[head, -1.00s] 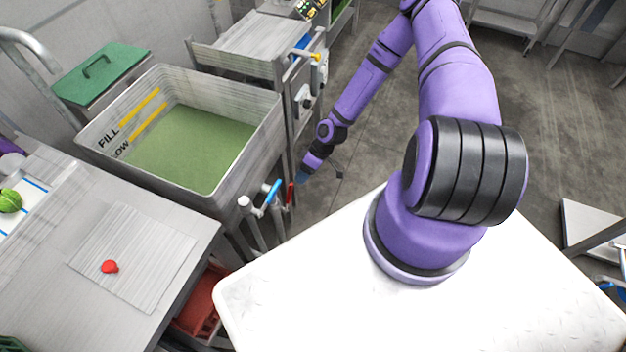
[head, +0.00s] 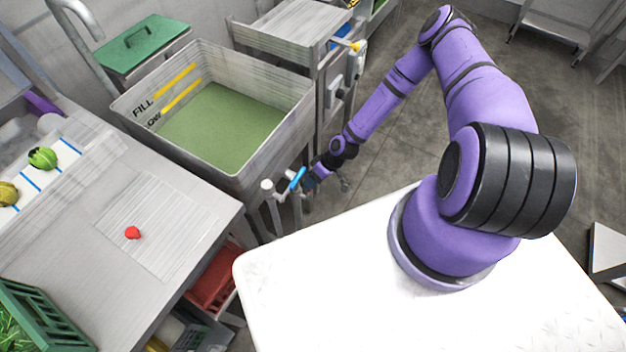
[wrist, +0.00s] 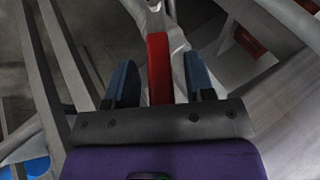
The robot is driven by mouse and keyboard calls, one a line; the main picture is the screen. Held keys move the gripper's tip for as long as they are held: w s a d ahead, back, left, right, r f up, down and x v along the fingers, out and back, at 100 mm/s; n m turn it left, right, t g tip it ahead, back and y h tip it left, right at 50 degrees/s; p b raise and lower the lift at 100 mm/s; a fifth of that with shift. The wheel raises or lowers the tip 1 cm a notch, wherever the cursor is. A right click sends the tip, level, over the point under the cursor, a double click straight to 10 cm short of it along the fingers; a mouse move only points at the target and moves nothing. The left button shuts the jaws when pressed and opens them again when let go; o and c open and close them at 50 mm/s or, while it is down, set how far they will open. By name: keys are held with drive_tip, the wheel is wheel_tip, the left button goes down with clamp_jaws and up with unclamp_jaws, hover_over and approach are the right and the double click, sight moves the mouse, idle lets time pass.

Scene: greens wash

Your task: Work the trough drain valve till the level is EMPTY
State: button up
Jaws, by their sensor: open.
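The trough (head: 262,147) holds green water (head: 222,125), whose surface lies below the yellow LOW line on the inner wall. In the wrist view, a red lever handle (wrist: 158,65) stands between the two blue fingertips of my gripper (wrist: 161,82).
A green-lidded bin (head: 140,45) stands behind the trough. Pipes and legs crowd the gripper; open floor (head: 400,130) lies right.

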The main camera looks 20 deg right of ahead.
clamp_jaws()
drive_tip(key=shift+s+a, duration=0.1)
drive_tip(key=shift+a, duration=0.1)
idle(0.3)
drive_tip(key=shift+s+a+r+n+t+h, duration=0.2)
drive_tip(key=shift+s+a+t+h, duration=0.1)
drive_tip(key=shift+h, duration=0.2)
drive_tip(key=shift+s+a+r+n+t+h, duration=0.15)
drive_tip(key=shift+a+t+h, duration=0.15)
drive_tip(key=shift+h, duration=0.2)
drive_tip(key=shift+s+a+r+n+t+h, duration=0.15)
drive_tip(key=shift+s+a+t+h, duration=0.25)
drive_tip(key=shift+h, duration=0.2)
drive_tip(key=shift+s+a+n+t+h, duration=0.1)
drive_tip(key=shift+s+a+t+h, duration=0.15)
drive_tip(key=shift+a+t+h, duration=0.3)
drive_tip(key=shift+s+h, duration=0.1)
drive_tip(key=shift+h, duration=0.15)
unclamp_jaws()
